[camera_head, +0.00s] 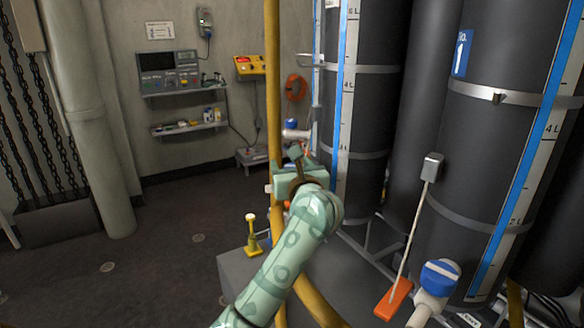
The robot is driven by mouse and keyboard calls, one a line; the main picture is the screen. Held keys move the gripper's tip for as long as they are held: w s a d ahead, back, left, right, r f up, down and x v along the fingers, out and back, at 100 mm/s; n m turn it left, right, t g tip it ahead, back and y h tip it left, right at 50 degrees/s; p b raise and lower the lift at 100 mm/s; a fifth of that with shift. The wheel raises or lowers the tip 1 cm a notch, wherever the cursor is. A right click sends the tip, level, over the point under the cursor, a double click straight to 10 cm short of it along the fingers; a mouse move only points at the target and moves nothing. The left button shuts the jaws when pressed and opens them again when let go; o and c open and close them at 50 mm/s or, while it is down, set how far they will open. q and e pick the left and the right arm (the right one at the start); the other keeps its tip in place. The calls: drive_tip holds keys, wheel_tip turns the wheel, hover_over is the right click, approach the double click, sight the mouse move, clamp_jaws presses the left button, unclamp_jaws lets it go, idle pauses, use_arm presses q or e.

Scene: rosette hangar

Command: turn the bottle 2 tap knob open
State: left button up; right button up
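A small tap with a blue knob (291,124) and a pale body (297,134) shows just beyond my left gripper, beside the dark tall bottle (372,110) with a blue-edged level scale. I see no number on that bottle. My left gripper (300,160) is at the end of the pale green arm, a little below the knob in the picture. Whether it touches the tap, and whether its fingers are open or shut, I cannot tell. The wrist hides what is below the tap. My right gripper is not in view.
A nearer bottle (480,150) marked 1 has its own blue tap knob (440,276). An orange handle (394,299) hangs on a cord in front. A yellow pole (273,80) stands beside my gripper.

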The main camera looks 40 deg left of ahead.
use_arm(q)
drive_tip(key=c, duration=0.9)
drive_tip(key=n+g+y, duration=0.2)
drive_tip(key=g, duration=0.1)
drive_tip(key=shift+s+f, duration=0.1)
drive_tip(key=shift+f, duration=0.05)
drive_tip(key=shift+s+a+n+g+y, duration=0.1)
drive_tip(key=shift+n+g+y, duration=0.3)
drive_tip(key=shift+n+g, duration=0.2)
drive_tip(key=o, duration=1)
drive_tip(key=shift+c, duration=0.2)
